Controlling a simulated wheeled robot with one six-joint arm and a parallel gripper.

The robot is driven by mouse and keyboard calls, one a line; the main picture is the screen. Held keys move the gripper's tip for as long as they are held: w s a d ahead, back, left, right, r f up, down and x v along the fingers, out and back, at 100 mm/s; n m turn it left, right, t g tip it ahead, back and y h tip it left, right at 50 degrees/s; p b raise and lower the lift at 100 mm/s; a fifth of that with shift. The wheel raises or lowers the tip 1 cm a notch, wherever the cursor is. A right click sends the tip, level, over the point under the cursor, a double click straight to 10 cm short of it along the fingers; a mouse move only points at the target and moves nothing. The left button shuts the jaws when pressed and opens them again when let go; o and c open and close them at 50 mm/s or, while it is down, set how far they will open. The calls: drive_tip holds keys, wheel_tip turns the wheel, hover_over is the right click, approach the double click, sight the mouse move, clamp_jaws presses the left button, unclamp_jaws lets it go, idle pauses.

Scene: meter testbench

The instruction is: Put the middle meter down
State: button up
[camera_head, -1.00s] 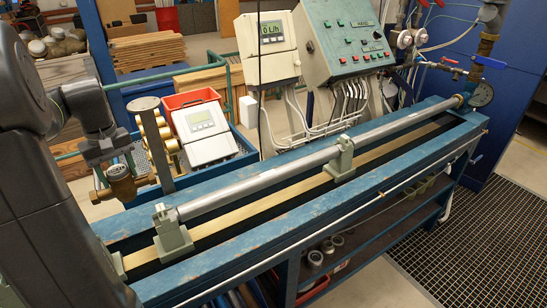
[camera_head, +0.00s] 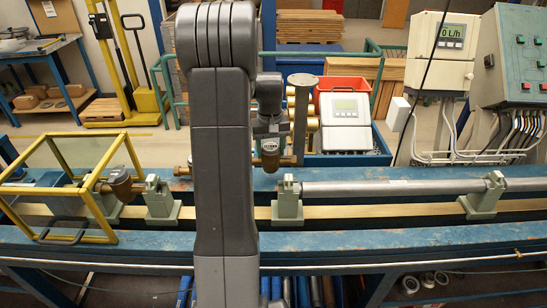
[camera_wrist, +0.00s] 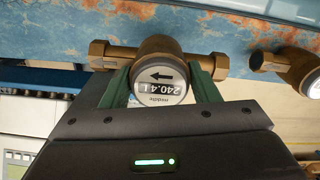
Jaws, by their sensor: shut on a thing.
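Another brass meter (camera_head: 122,184) sits in line at the left; the wrist view shows a meter (camera_wrist: 300,70) at right.
A yellow frame (camera_head: 82,135) stands around the bench's left end. More clamp stands are at left (camera_head: 160,200) and right (camera_head: 480,198), with a grey pipe (camera_head: 390,188) on the right.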

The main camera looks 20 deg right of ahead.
sight(271, 159)
drive_tip(key=shift+f+p, duration=0.3)
drive_tip(key=shift+f, duration=1.65)
drive_tip(key=shift+f, duration=0.2)
drive_tip(key=o, duration=1.5)
wheel_tip(271, 159, up, 12)
drive_tip(key=shift+r+b, duration=0.15)
drive_tip(key=shift+b, duration=0.55)
